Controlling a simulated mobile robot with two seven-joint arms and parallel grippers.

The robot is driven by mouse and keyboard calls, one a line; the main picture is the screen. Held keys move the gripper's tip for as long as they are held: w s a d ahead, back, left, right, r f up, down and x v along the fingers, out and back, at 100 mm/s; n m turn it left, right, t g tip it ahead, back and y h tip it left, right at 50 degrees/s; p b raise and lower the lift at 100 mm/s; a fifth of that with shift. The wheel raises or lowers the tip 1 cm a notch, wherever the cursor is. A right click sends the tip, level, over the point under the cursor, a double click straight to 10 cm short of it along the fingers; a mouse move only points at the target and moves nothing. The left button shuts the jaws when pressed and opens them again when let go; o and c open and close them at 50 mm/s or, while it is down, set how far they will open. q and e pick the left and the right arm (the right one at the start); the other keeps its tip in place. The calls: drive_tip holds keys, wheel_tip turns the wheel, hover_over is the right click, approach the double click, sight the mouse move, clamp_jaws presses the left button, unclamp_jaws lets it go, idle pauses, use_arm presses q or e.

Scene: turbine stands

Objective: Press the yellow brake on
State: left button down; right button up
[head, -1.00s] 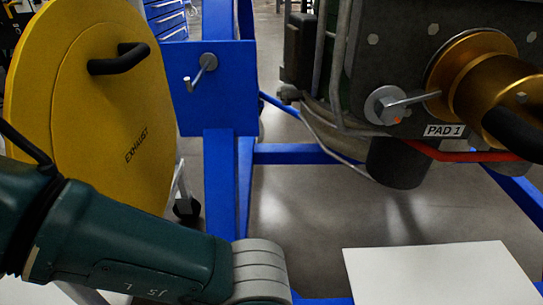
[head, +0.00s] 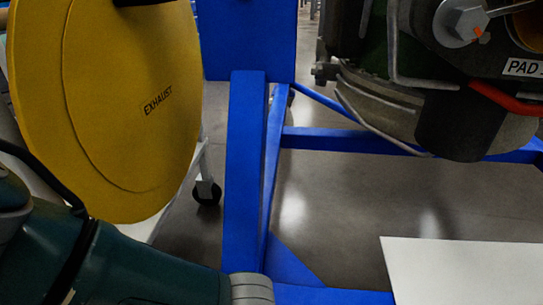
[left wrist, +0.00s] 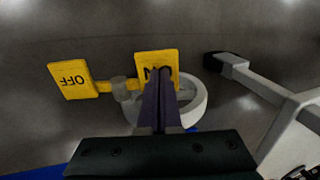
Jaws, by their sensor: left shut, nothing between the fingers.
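The yellow brake shows in the left wrist view, with an OFF plate (left wrist: 74,80) at the left and an ON plate (left wrist: 158,57) near the middle. A yellow bar joins them past a round grey hub. The brake sits at a pale caster wheel (left wrist: 199,107). My left gripper (left wrist: 161,82) is shut and empty. Its fingertips overlap the lower part of the ON plate and partly cover its lettering; I cannot tell whether they touch it. The head view shows my left arm but not its gripper or the brake. My right gripper is out of view.
A yellow EXHAUST cover (head: 150,60) stands at the left in the head view, near a dark caster (head: 207,192). A blue stand post (head: 244,170) rises beside it. An engine (head: 460,110) hangs at the upper right. A white panel (head: 465,270) is at the lower right.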

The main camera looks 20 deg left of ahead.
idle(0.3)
use_arm(q)
drive_tip(key=shift+s+a+f+h, duration=0.1)
drive_tip(key=shift+a+f+h, duration=0.2)
drive_tip(key=shift+h, duration=0.1)
drive_tip(key=f+h, duration=0.1)
drive_tip(key=a+f+t+h+b, duration=0.1)
drive_tip(key=shift+s+a+h, duration=0.15)
drive_tip(key=shift+s+h, duration=0.1)
drive_tip(key=shift+h, duration=0.05)
drive_tip(key=shift+a+f+h+b, duration=0.15)
drive_tip(key=shift+f+h+b, duration=0.2)
drive_tip(key=shift+b, duration=0.25)
drive_tip(key=shift+s+a, duration=0.1)
